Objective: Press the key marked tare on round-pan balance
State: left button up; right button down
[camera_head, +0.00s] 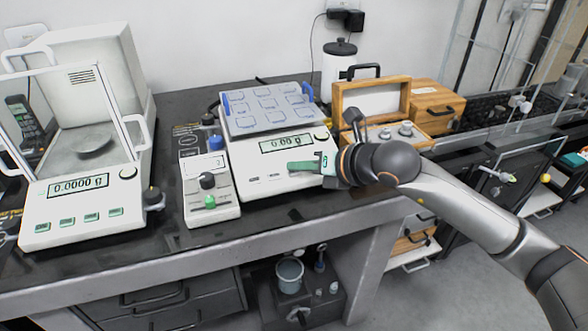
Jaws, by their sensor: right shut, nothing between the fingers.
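The left balance (70,208) has a glass-sided housing, a round dark pan (95,145), a display reading 0.0000 g and a front row of green-marked keys (92,216); their lettering is too small to read. The middle balance (262,183) reads 0.00 g and carries a rectangular blue-edged tray (268,108); no round pan shows there. My right gripper (325,163) is shut and empty, low over the front right of the middle balance, beside a green key (300,166). It hides part of that front, and I cannot tell whether it touches. My left gripper is out of view.
A control box (210,187) with black and green knobs stands between the balances. An open wooden weight box (372,100) and another wooden box (436,105) stand behind my right arm. The dark tabletop (120,240) is clear along its front edge.

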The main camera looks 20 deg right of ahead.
jog(key=shift+s+r, duration=0.15)
jog(key=shift+r, duration=0.3)
jog(key=shift+r, duration=0.1)
jog(key=r+p, duration=0.1)
jog(key=r, duration=0.1)
jog(key=s+r+p, duration=0.1)
jog(key=r, duration=0.1)
jog(key=shift+s+r+p, duration=0.2)
jog(key=shift+r+p, duration=0.1)
jog(key=shift+p, duration=0.05)
dwell(0.6)
